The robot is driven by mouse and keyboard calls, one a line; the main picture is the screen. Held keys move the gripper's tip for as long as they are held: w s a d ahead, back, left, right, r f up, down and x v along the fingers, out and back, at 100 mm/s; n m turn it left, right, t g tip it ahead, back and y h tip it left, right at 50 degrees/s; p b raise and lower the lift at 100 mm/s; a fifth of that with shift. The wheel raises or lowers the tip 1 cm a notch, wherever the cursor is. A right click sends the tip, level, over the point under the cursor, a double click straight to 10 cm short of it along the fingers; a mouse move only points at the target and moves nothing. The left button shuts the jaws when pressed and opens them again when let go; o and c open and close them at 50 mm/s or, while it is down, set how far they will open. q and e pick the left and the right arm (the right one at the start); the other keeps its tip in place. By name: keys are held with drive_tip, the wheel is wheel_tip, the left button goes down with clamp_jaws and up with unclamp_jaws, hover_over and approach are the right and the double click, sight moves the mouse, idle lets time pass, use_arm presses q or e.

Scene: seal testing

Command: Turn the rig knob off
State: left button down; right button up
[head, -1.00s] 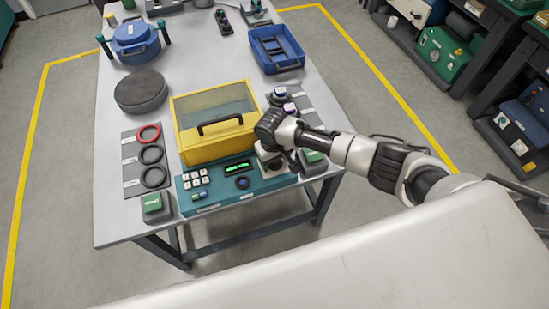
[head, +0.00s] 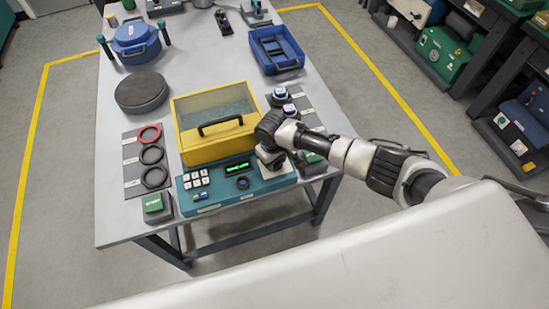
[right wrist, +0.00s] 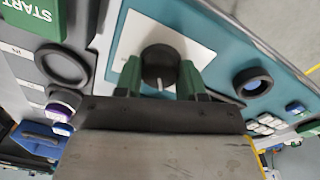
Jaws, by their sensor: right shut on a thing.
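The test rig has a teal control panel (head: 215,196) at the front of the table, with a yellow lidded chamber (head: 213,135) behind it. The rig knob (right wrist: 160,62) is a dark round knob on a white plate (right wrist: 185,40) in the right wrist view. My right gripper (right wrist: 158,78) has its green fingers on either side of the knob and is shut on it. In the head view my right gripper (head: 272,158) hides the knob. The panel display (head: 238,169) shows green text too small to read. My left gripper is not in view.
A green START button (head: 152,203) is at the left front corner, and another (right wrist: 35,15) stands beside the panel near my right gripper. Seal rings (head: 152,155) lie left of the rig. A blue tray (head: 276,50) is behind.

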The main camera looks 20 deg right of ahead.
drive_tip(key=n+p, duration=0.1)
drive_tip(key=n, duration=0.4)
drive_tip(key=shift+n, duration=0.4)
idle(0.3)
drive_tip(key=o, duration=0.9)
drive_tip(key=r, duration=0.5)
drive_tip(key=r+b, duration=0.1)
drive_tip(key=r, duration=0.5)
drive_tip(key=shift+s+a, duration=0.1)
drive_tip(key=shift+s, duration=0.1)
drive_tip(key=shift+f, duration=0.1)
